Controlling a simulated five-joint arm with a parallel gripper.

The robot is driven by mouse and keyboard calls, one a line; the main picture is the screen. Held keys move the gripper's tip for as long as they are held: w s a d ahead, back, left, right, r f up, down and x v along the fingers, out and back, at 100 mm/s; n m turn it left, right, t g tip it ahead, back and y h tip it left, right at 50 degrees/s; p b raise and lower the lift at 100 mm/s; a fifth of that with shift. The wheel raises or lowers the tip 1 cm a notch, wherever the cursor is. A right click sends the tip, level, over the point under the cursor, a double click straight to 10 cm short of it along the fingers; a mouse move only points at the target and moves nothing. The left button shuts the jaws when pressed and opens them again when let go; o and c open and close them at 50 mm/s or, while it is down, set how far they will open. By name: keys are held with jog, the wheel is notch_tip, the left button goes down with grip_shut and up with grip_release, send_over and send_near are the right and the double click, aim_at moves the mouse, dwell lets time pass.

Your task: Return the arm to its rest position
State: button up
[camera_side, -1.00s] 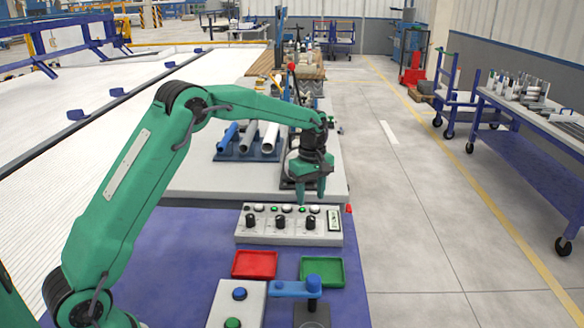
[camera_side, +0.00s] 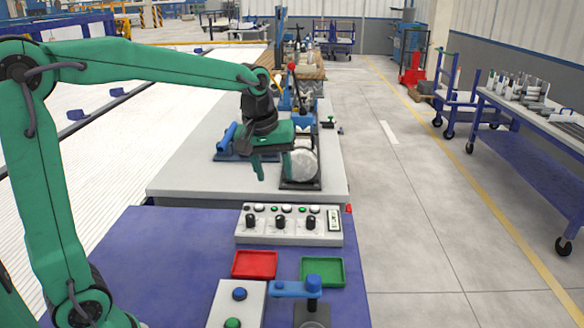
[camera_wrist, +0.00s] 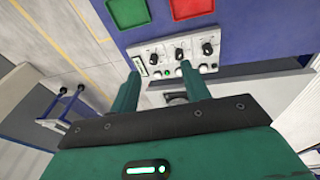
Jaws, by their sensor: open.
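In the side view my gripper (camera_side: 273,170) is open and empty, its two green fingers pointing down above the grey worktable (camera_side: 190,180). It hangs beyond the control box (camera_side: 289,238) and left of a round whitish part (camera_side: 304,166) on a dark stand. The wrist view shows my two fingers (camera_wrist: 158,68) apart with nothing between them; the control box (camera_wrist: 175,62) shows beyond them. A blue pipe (camera_side: 227,136) lies on a dark blue rack (camera_side: 228,157) behind my gripper, which hides most of the rack.
A red tray (camera_side: 255,265) and a green tray (camera_side: 322,271) sit on the blue table in front of the control box. A button box (camera_side: 236,305) and a blue lever (camera_side: 292,289) stand nearer. A wheeled bench (camera_side: 530,125) is far right. The floor between is clear.

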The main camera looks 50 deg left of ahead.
jog(key=s+d+f+m+t, duration=0.1)
jog(key=s+m, duration=0.7)
jog(key=s, duration=1.1)
jog(key=shift+d+t, duration=0.45)
jog(key=shift+t, duration=0.55)
jog(key=shift+w, duration=0.1)
